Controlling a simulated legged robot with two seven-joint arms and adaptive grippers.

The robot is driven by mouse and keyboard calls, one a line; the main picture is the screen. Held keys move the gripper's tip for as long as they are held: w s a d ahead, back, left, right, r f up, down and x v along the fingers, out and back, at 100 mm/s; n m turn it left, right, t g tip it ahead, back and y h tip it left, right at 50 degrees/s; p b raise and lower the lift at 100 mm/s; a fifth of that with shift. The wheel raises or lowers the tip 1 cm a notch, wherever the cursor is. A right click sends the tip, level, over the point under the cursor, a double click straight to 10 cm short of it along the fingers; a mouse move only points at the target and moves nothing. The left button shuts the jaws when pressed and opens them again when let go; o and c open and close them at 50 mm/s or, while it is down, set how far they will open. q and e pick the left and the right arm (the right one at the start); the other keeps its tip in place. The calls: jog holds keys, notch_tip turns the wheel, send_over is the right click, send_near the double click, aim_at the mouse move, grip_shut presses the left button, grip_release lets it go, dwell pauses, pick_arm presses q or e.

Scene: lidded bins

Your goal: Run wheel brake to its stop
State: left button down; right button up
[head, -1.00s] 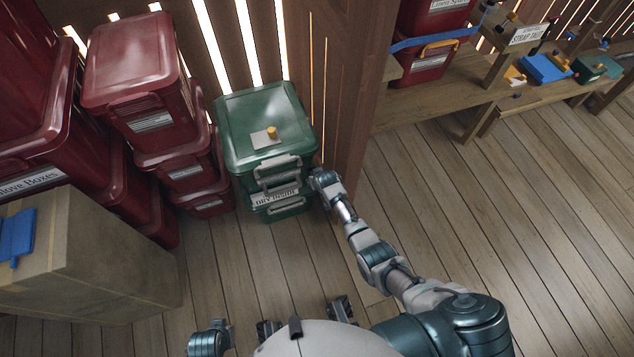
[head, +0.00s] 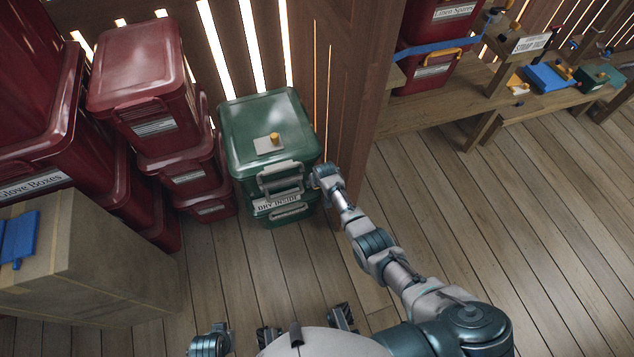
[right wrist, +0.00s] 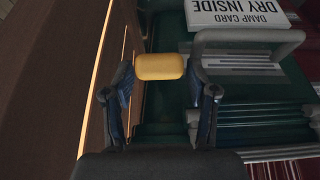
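A green lidded bin (head: 268,135) stands against the slatted wall in the head view, with grey handles on its front. My right gripper (head: 325,178) is low at the bin's right side. In the right wrist view, a yellow block (right wrist: 160,66) sits between the two fingertips of my right gripper (right wrist: 162,72). Both fingertips appear to touch its sides. Whether this block is the wheel brake, and what it is fixed to, is hidden. My left gripper is not clearly seen.
Stacked red bins (head: 150,90) stand left of the green bin. A large cardboard box (head: 95,255) is at the lower left. A wooden post (head: 350,100) is close on the right, and a wooden bench (head: 470,95) beyond it. The floor at right is clear.

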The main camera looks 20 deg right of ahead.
jog(key=shift+s+r, duration=0.1)
pick_arm(q)
jog(key=shift+s, duration=0.15)
pick_arm(e)
jog(key=v, duration=1.1)
jog(key=shift+r, duration=0.3)
jog(key=shift+s, duration=0.1)
jog(key=s+d+f+g+p, duration=0.15)
jog(key=s+f+p, duration=0.25)
jog(key=s+f, duration=1.15)
pick_arm(q)
jog(key=s+f+p, duration=0.1)
jog(key=s+f, duration=0.1)
jog(key=f, duration=0.6)
jog(key=s+f+p, duration=0.1)
jog(key=s+f, duration=0.1)
jog(key=f, duration=0.7)
jog(key=shift+a+f+g+p, duration=0.15)
jog(key=shift+f+g+p, duration=0.15)
jog(key=shift+p, duration=0.1)
pick_arm(e)
jog(key=s+f+n, duration=0.1)
jog(key=s+f, duration=0.2)
jog(key=s, duration=1.1)
jog(key=s+f+g, duration=0.1)
jog(key=s+f, duration=0.3)
jog(key=s, duration=1)
jog(key=shift+s+d+n, duration=0.25)
jog(key=shift+d+n, duration=0.15)
jog(key=shift+d, duration=0.05)
